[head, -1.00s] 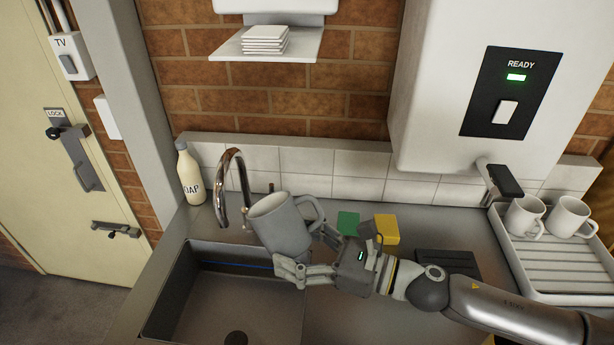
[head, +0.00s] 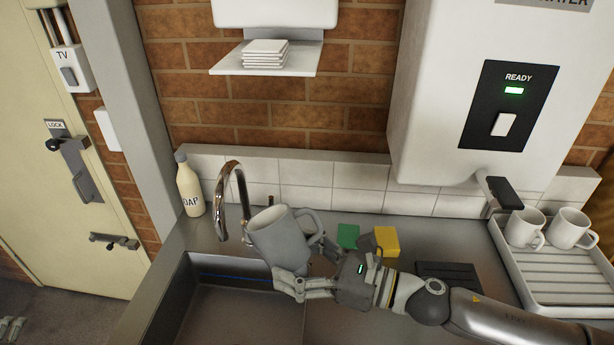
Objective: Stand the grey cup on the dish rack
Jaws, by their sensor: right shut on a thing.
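The grey cup (head: 277,240) is held in my right gripper (head: 303,268), above the right edge of the sink by the tap. The cup is tilted, with its mouth up and its handle to the right. My right gripper is shut on it, with its fingers at the cup's right side and lower part. The dish rack (head: 560,271) is a white ribbed tray at the right, well apart from the cup.
Two white mugs (head: 524,229) (head: 568,228) stand at the rack's back. A tap (head: 222,200) and soap bottle (head: 190,187) stand left of the cup. Green (head: 347,236) and yellow (head: 386,241) sponges lie behind my gripper. The water heater (head: 440,110) hangs above, its black-handled spout (head: 504,192) near the rack.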

